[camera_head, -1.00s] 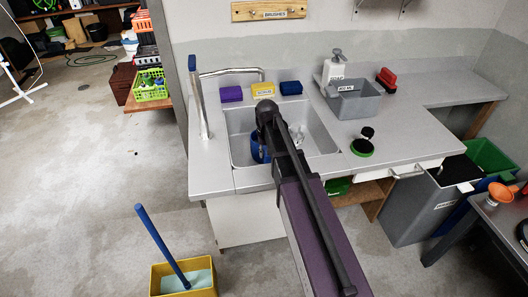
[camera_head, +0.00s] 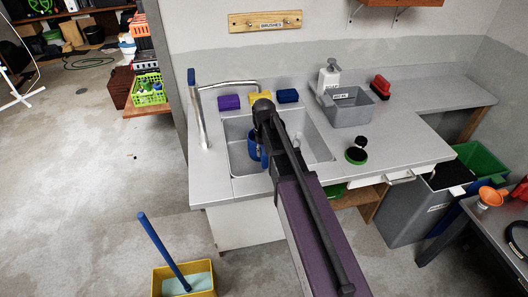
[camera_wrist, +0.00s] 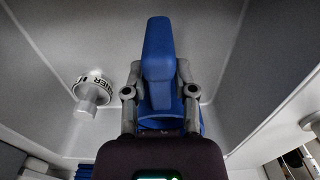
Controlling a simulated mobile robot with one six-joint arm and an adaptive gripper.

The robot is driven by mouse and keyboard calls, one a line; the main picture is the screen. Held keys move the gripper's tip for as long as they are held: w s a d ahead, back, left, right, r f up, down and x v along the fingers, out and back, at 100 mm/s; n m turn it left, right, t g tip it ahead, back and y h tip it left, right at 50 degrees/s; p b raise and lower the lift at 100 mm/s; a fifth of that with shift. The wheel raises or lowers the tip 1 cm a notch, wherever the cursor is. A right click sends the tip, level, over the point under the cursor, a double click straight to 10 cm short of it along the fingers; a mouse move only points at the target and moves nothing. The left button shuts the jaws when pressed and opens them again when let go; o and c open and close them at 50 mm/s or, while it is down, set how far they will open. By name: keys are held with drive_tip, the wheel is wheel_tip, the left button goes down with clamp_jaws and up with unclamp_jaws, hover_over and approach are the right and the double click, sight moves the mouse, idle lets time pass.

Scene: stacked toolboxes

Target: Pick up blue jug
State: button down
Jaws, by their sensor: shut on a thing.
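The blue jug (camera_head: 254,146) is in the sink basin (camera_head: 236,130), mostly hidden behind my arm in the head view. In the wrist view the blue jug (camera_wrist: 158,50) stands between the two grey fingers, with a long blue part rising above them. My gripper (camera_wrist: 160,92) is shut on this blue part, one finger on each side. In the head view my gripper's fingers are hidden behind the arm. I cannot tell whether the jug touches the basin floor.
Purple (camera_head: 229,102), yellow (camera_head: 260,98) and blue (camera_head: 288,96) sponges line the sink's back edge. A tall faucet (camera_head: 200,115) stands at left. A grey tub (camera_head: 347,108) and soap bottle (camera_head: 329,77) stand right.

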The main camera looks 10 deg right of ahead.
drive_tip(key=shift+r+p, duration=2.15)
drive_tip(key=shift+r, duration=0.4)
drive_tip(key=shift+r, duration=0.15)
